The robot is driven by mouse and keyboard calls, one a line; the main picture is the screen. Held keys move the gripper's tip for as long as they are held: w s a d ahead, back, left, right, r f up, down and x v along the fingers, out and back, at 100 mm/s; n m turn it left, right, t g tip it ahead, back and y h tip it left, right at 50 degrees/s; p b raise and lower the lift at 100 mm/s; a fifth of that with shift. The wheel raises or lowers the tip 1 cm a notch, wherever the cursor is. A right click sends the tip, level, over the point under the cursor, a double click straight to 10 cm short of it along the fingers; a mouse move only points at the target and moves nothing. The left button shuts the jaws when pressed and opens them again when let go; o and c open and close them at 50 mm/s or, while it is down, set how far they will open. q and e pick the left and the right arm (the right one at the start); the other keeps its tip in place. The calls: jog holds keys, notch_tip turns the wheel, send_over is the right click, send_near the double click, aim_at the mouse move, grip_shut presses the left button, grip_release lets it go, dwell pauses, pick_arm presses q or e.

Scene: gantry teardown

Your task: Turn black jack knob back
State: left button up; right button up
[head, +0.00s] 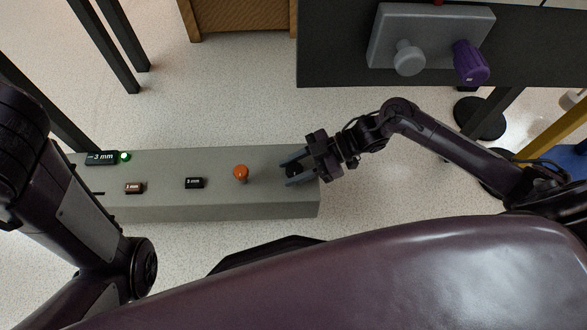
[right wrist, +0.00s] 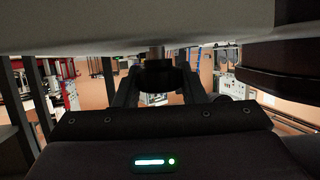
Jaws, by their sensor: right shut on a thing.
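The black jack knob (head: 293,171) is at the right end of a long grey beam (head: 225,205), mostly hidden by my gripper in the head view. My right gripper (head: 291,172) reaches it from the right, with one finger on each side, shut on the knob. In the right wrist view the black knob (right wrist: 158,75) sits between the two fingers, on a short metal shaft (right wrist: 157,52) below a pale surface. An orange knob (head: 240,172) stands on the beam, left of my gripper and apart from it. My left gripper is out of view.
A display reading 3 mm (head: 101,157) with a lit green light (head: 125,156) is at the beam's left end. A dark table (head: 340,70) holds a grey block with a purple knob (head: 470,62).

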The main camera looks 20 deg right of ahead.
aim_at(297, 168)
dwell(0.3)
jog(key=o, duration=1)
jog(key=p+v, duration=0.3)
jog(key=v, duration=0.4)
jog(key=shift+w, duration=0.1)
jog(key=shift+d+r, duration=0.15)
jog(key=shift+d, duration=0.3)
